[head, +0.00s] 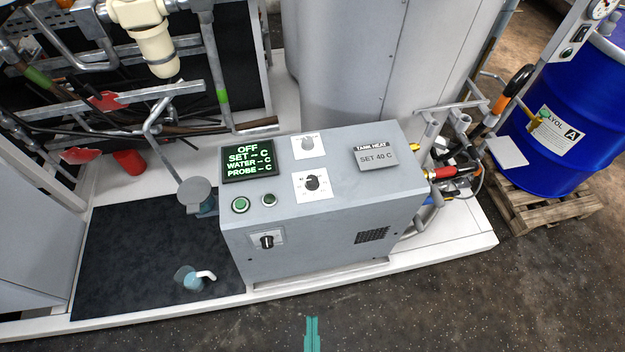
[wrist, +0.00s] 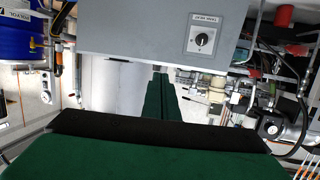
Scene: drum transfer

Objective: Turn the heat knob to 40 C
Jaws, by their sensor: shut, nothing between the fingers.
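The grey control box (head: 330,235) stands on a white plinth. Its top has a black dial knob (head: 312,183) on a white scale plate and a paler knob (head: 308,144) behind it. Its front has a black knob (head: 267,241) on a pale plate; a knob on a plate (wrist: 202,39) also shows in the wrist view, its label small. The display (head: 248,161) reads OFF, with dashes for SET, WATER and PROBE. A sign (head: 377,156) reads TANK HEAT, SET 40 C. My gripper (head: 312,320) is shut and empty, in front of the box and apart from it.
A blue drum (head: 575,115) stands on a pallet (head: 550,208) at right. Hoses and valves (head: 455,165) crowd the box's right side. The dark floor (head: 420,310) before the plinth is clear.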

